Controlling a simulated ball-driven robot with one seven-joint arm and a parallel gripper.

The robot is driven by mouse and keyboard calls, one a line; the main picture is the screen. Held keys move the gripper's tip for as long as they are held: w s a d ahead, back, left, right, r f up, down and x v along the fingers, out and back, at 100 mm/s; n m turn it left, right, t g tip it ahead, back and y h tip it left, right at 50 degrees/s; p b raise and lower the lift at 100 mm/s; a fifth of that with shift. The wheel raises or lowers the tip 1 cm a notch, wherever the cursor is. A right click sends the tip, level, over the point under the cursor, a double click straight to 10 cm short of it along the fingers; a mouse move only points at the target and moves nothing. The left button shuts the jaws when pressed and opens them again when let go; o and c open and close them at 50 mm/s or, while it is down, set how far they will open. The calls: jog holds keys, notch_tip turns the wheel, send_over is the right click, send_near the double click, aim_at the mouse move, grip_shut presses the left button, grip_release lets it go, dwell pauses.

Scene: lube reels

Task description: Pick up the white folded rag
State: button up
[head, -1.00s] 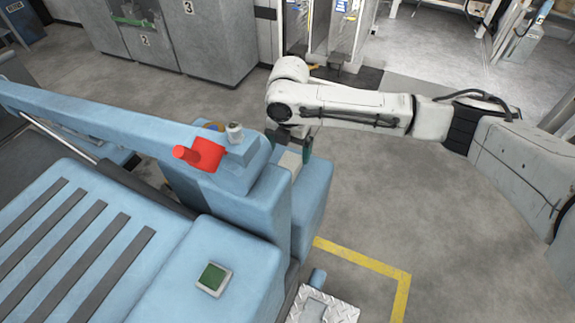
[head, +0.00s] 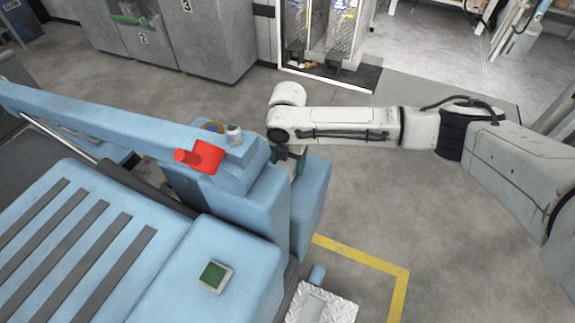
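My gripper (head: 290,158) points down at the top of the blue machine block (head: 312,195), just right of the red handle. Its dark and teal parts show below the white wrist. The small size and the wrist above keep me from telling how far apart its fingers are. I cannot make out the white folded rag clearly now; the gripper covers the spot where a small pale patch showed earlier. Whether the gripper touches or holds anything cannot be seen.
A red handle (head: 206,156) and a small grey knob (head: 234,134) stand close to the left of my gripper. A green button (head: 214,276) is on the nearer blue surface. Open floor with a yellow line (head: 365,261) lies to the right.

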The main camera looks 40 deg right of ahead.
aim_at(287, 163)
jog(key=c, duration=0.6)
jog(key=shift+r, duration=0.15)
jog(key=shift+r, duration=0.3)
notch_tip(287, 163, up, 2)
jog(key=shift+w+r+b, duration=0.1)
jog(key=shift+b, duration=0.5)
jog(key=s+d+r, duration=0.1)
jog(key=s+r, duration=0.2)
jog(key=s, duration=0.1)
jog(key=s+d+r+b, duration=0.1)
jog(key=s+r, duration=0.2)
jog(key=s, duration=0.2)
jog(key=s+d+r+b, duration=0.1)
jog(key=s+r, duration=0.3)
jog(key=shift+s+d, duration=0.3)
jog(key=shift+s, duration=0.05)
